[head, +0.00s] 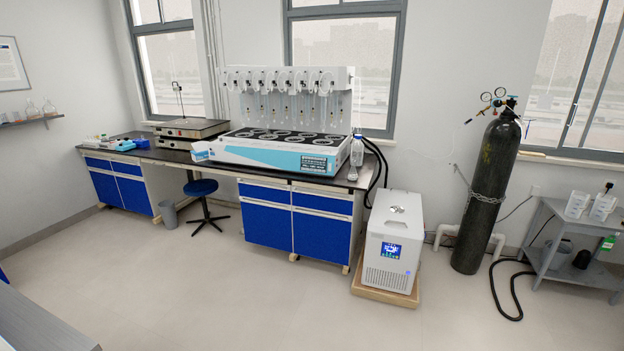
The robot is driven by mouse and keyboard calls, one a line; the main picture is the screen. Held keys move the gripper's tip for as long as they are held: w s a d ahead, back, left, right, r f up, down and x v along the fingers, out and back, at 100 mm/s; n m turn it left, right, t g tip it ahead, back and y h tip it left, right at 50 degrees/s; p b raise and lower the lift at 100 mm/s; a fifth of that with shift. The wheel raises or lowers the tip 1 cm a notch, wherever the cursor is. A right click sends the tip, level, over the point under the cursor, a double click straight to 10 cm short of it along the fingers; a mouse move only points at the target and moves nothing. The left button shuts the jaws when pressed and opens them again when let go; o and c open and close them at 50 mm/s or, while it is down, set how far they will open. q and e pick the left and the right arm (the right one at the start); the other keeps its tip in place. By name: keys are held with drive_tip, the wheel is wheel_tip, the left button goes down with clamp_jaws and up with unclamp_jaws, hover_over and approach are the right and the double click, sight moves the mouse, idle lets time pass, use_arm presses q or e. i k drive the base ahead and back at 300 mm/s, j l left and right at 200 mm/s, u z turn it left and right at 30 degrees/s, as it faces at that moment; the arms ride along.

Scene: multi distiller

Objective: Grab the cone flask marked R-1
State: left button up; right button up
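Small clear glass flasks (48,107) stand on a wall shelf at the far left; they look cone-shaped, but no marking can be read at this size. A clear bottle-like vessel (357,151) stands at the right end of the black bench, beside the distiller (270,152); its label is not readable. I cannot tell which vessel, if any, is marked R-1. Neither of my grippers shows in the head view.
The bench (170,158) with blue cabinets runs along the back wall. The middle floor is clear. A grey surface (40,322) fills the lower left corner.

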sight(352, 176)
drive_tip(key=i, duration=1.65)
drive_tip(key=i+j, duration=0.1)
drive_tip(key=i, duration=1.5)
drive_tip(key=l+z, duration=0.05)
drive_tip(key=l, duration=0.05)
